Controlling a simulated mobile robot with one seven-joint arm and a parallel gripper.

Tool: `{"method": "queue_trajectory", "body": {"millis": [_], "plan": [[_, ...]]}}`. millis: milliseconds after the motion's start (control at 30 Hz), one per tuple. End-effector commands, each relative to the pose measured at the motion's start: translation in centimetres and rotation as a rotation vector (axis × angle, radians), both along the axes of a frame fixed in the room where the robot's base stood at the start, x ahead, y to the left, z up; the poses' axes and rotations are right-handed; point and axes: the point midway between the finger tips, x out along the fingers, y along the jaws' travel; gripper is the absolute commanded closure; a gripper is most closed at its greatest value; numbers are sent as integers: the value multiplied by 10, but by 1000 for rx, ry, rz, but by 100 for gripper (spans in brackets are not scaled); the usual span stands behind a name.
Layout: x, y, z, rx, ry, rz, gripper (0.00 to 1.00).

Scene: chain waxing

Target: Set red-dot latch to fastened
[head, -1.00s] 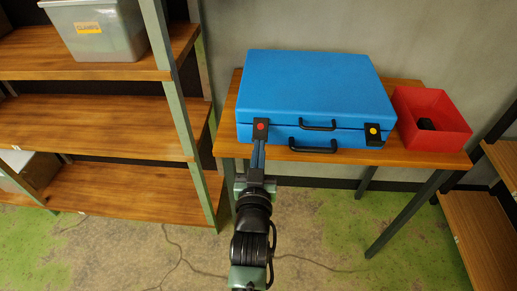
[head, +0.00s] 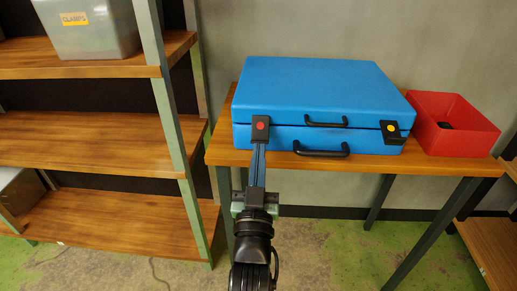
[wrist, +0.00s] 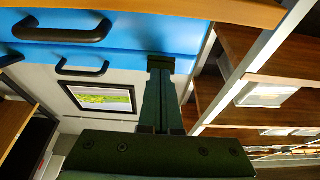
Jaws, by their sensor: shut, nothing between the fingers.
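The red-dot latch (head: 260,125) is a dark plate with a red dot at the left front of a closed blue case (head: 320,88). It stands about upright over the seam between lid and base. I cannot tell for sure whether it is fastened. My gripper (head: 259,146) is shut and empty, with its fingertips at the latch's lower edge, touching or nearly so. In the wrist view the fingers (wrist: 158,92) reach to the dark latch (wrist: 176,63), whose dot is hidden there.
A yellow-dot latch (head: 391,131) sits at the case's right front, with two black handles (head: 321,149) between the latches. The case rests on a wooden table (head: 228,157). A red bin (head: 455,122) stands right of it. A shelf rack (head: 90,125) stands close on the left.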

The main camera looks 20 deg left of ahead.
Motion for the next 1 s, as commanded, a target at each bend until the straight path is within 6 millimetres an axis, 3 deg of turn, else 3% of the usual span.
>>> {"method": "queue_trajectory", "body": {"millis": [33,1000], "plan": [[1,0,-7,7,-22,0,100],[18,6,-27,104,-354,1,100]]}}
